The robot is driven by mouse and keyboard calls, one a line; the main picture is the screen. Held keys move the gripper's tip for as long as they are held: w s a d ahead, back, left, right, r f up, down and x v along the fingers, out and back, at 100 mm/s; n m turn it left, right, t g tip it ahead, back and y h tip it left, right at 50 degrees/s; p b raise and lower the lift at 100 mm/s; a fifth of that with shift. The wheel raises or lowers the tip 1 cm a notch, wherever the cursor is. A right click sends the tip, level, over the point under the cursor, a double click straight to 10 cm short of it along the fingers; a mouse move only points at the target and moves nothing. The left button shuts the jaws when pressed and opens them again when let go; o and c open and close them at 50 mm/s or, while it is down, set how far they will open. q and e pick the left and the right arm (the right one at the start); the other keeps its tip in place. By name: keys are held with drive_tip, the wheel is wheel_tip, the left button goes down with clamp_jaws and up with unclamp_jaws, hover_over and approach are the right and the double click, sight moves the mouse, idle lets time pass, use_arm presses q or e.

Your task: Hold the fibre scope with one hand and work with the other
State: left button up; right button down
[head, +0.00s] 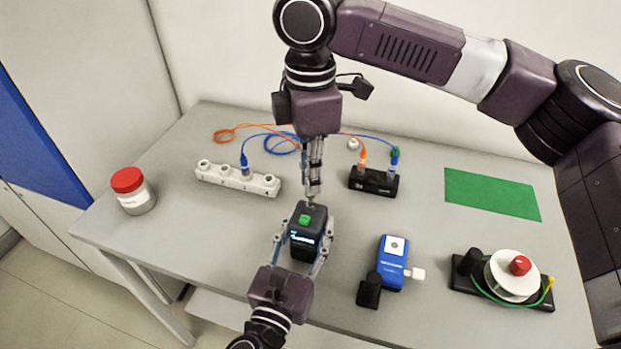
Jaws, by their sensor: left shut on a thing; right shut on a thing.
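The fibre scope (308,235), which I take to be the black box with a green button and a small lit display, is upright over the front middle of the bench. My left gripper (305,250) is shut on it, one finger on each side. My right gripper (313,192) comes down from above, its fingers close together at the scope's far top end. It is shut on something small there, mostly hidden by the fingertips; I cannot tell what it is. Whether the scope touches the bench is unclear.
A white port strip (222,177) with a blue plug and a black block (362,182) with orange and blue plugs stand behind, with looped fibres (283,143). A blue device (392,260), a reel (511,277), a red-lidded jar (133,190) and a green mat (490,194) surround clear bench.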

drive_tip(key=shift+r, duration=0.2)
use_arm(q)
drive_tip(key=o, duration=1.5)
drive_tip(key=v, duration=1.2)
drive_tip(key=shift+s, duration=0.1)
